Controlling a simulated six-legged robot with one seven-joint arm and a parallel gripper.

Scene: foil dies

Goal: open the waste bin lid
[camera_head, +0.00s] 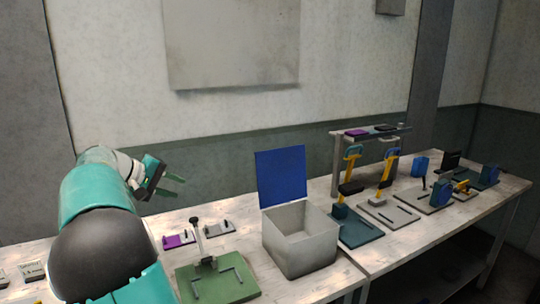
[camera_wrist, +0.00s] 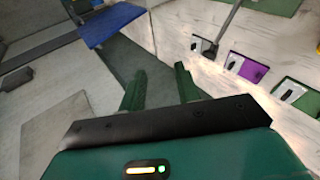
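The waste bin (camera_head: 300,247) is a pale grey open-topped box on the worktable. Its blue lid (camera_head: 281,176) stands upright at the back rim, and the hollow inside shows. The lid also appears as a blue panel (camera_wrist: 112,23) at the top left of the wrist view. My gripper (camera_head: 176,188) is left of the bin, above the table, apart from both bin and lid. In the wrist view its two green fingers (camera_wrist: 160,80) are spread with nothing between them.
A green plate with an upright lever (camera_head: 220,280) stands left of the bin. Small purple and grey blocks (camera_head: 178,241) lie behind it. Right of the bin are a yellow-handled press (camera_head: 350,170), a rack (camera_head: 370,133) and several fixtures. The wall is close behind the table.

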